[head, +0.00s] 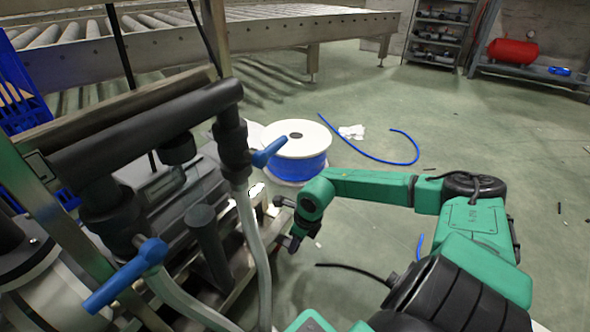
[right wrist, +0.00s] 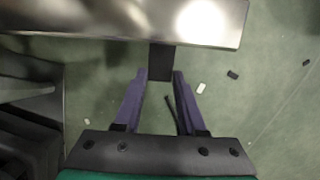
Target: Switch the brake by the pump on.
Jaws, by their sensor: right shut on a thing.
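A pump assembly fills the left of the head view, with a thick black pipe (head: 150,130), grey hoses and a dark boxy unit (head: 165,185) behind them. My right gripper (head: 287,222) is low beside the frame's right side. In the right wrist view, my right gripper (right wrist: 161,76) has both purple fingers closed around a dark, flat, upright piece (right wrist: 161,88) just below a shiny metal bar (right wrist: 150,20). This piece may be the brake's handle, but I cannot tell. Its far end is hidden under the bar, and its on or off state is not readable. My left gripper is out of view.
Two blue valve levers (head: 268,152) (head: 125,276) stick out from the pipework. A white and blue cable reel (head: 297,150) stands on the green floor behind my right gripper. A roller conveyor (head: 300,25) runs along the back. The floor right of the reel is mostly open.

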